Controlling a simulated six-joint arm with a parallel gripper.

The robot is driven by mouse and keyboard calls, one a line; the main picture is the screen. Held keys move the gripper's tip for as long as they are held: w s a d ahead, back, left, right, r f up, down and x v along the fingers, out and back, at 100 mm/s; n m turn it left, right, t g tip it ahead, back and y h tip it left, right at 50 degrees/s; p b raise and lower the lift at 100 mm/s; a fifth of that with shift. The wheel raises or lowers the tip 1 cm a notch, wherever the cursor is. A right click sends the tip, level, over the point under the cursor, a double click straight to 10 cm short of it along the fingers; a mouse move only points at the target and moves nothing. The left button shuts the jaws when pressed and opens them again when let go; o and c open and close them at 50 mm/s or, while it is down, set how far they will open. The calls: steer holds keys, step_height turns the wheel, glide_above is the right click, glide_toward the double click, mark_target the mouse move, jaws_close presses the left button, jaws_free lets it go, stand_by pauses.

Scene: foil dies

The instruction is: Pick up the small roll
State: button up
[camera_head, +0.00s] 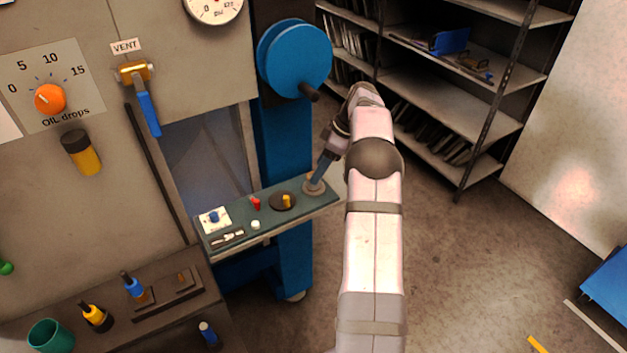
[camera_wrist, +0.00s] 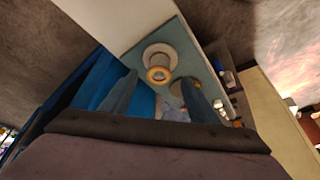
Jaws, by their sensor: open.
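The small roll (camera_head: 314,189) stands at the right end of a narrow green shelf, on a pale round base. In the wrist view the roll (camera_wrist: 158,74) shows a tan ring-like end, and it lies ahead, roughly centred between the fingers. My gripper (camera_head: 320,174) points down at the roll and hides part of it in the head view. In the wrist view my gripper (camera_wrist: 160,84) has its two blue-grey fingers apart, with nothing held. I cannot tell whether the fingertips reach down beside the roll.
The green shelf (camera_head: 285,219) also carries a dark disc (camera_head: 279,204) with a yellow piece, a red item (camera_head: 256,204), a small white piece (camera_head: 256,225) and a white card (camera_head: 214,219). A blue column (camera_head: 282,133) with a blue wheel (camera_head: 301,59) rises behind the shelf.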

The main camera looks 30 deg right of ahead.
steer(key=shift+w+a+f+p, duration=0.15)
steer(key=shift+a+f+p, duration=0.05)
steer(key=shift+f+p, duration=0.4)
steer(key=shift+p+x, duration=1)
steer(key=shift+x, duration=1)
steer(key=shift+d, duration=0.15)
steer(key=c, duration=1.1)
